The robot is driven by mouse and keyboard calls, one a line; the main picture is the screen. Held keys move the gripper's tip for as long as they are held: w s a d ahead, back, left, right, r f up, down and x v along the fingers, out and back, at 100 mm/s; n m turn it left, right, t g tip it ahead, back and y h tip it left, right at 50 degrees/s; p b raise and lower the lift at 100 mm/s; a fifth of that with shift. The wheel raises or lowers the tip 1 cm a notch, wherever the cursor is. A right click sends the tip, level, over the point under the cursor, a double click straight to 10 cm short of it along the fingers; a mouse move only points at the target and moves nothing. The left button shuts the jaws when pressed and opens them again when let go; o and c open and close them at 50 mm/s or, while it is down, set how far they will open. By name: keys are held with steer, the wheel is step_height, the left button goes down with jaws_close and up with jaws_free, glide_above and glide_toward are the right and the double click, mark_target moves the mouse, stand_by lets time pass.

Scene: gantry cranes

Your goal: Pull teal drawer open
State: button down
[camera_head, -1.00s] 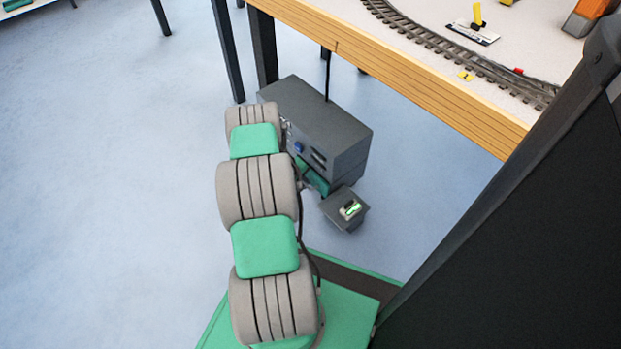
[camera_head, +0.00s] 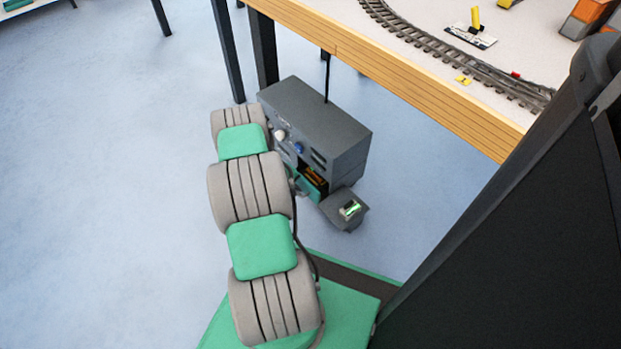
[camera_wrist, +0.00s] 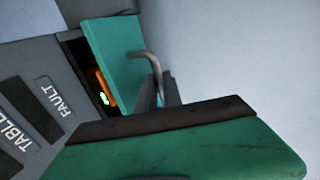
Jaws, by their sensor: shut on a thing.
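The teal drawer (camera_head: 311,184) is in the lower front of the dark grey cabinet (camera_head: 335,133) and stands partly open, with orange and dark contents showing inside. In the wrist view its teal front (camera_wrist: 118,62) stands out from the cabinet face. A grey bar handle (camera_wrist: 153,68) is fixed on that front. My gripper (camera_wrist: 160,97) is shut on the handle, its dark fingers partly hidden behind my green wrist housing. In the head view my arm hides the gripper.
Floor at left is clear.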

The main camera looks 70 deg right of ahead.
steer(key=w+a+p, duration=0.1)
steer(key=w+a, duration=0.2)
steer(key=a, duration=0.3)
steer(key=shift+w+a, duration=0.25)
steer(key=shift+a, duration=0.15)
steer(key=c, duration=0.8)
jaws_free()
steer(key=shift+o, duration=0.2)
step_height(320, 180, up, 7)
steer(key=p, duration=0.5)
stand_by(0.4)
